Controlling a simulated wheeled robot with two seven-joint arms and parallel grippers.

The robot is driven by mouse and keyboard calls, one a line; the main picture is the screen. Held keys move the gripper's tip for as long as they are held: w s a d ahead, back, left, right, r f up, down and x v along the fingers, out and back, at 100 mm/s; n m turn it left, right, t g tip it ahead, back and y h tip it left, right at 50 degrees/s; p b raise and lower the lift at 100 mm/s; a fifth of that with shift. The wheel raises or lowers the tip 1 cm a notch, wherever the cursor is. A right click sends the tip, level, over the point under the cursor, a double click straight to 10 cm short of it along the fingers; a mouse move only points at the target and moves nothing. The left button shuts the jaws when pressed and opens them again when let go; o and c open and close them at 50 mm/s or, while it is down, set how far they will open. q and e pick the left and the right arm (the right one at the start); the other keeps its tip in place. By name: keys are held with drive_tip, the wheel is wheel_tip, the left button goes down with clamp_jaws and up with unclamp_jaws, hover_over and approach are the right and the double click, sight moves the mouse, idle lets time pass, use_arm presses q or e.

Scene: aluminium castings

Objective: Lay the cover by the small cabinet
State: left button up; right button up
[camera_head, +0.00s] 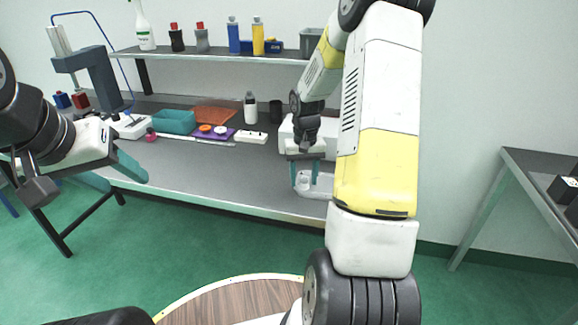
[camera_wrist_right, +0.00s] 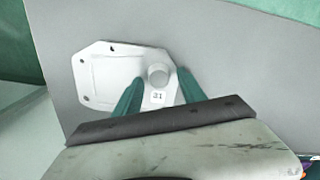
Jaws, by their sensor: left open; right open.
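The cover looks like a pale, flat metal casting (camera_head: 312,192) with angled corners, a round knob and a small number label. It lies on the grey bench near its front edge. In the right wrist view the cover (camera_wrist_right: 108,76) lies flat, and its knob is between the teal fingers. My right gripper (camera_head: 304,176) is open above the cover, with the fingers apart on either side of the knob. My left gripper (camera_head: 126,182) is open and empty at the left, in front of the bench. A white box (camera_head: 285,136), perhaps the small cabinet, is behind my right gripper and partly hidden.
The grey bench (camera_head: 215,172) has a teal bin (camera_head: 174,122), an orange tray (camera_head: 213,115), a purple mat (camera_head: 226,137) and a white bottle (camera_head: 250,107) towards the back. A shelf (camera_head: 190,56) with bottles is above. The bench front between my grippers is clear.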

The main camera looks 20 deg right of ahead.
wheel_tip(320, 180, up, 12)
drive_tip(key=s+a+r+t, duration=0.2)
drive_tip(key=s+a+r, duration=0.2)
drive_tip(key=s, duration=0.3)
drive_tip(key=s+a+r+n+t+y, duration=0.1)
drive_tip(key=s+a+r+t, duration=0.1)
drive_tip(key=s, duration=0.5)
drive_tip(key=s+a+r+n+t+y, duration=0.1)
drive_tip(key=s+a+r+t, duration=0.1)
drive_tip(key=s+a+r, duration=0.3)
drive_tip(key=shift+s+a+r, duration=0.35)
drive_tip(key=shift+s+r, duration=0.55)
drive_tip(key=shift+s, duration=0.4)
